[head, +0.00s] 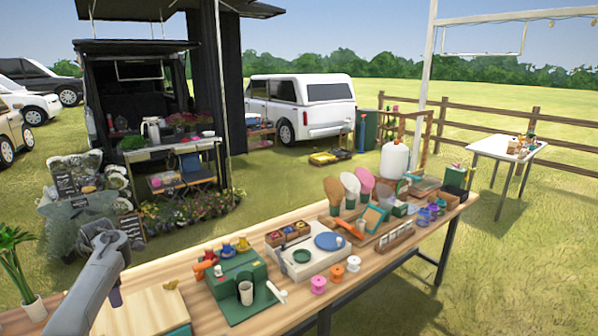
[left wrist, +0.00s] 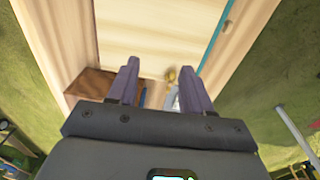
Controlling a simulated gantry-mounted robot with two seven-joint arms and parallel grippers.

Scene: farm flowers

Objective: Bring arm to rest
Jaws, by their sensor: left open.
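My left arm comes in from the lower left of the head view, above the near-left end of the wooden table (head: 375,257). In the left wrist view my left gripper (left wrist: 160,72) shows two dark purple fingers, apart, with nothing held between them. The panel also shows in the head view (head: 140,312), right of my arm. My right gripper is in neither view.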

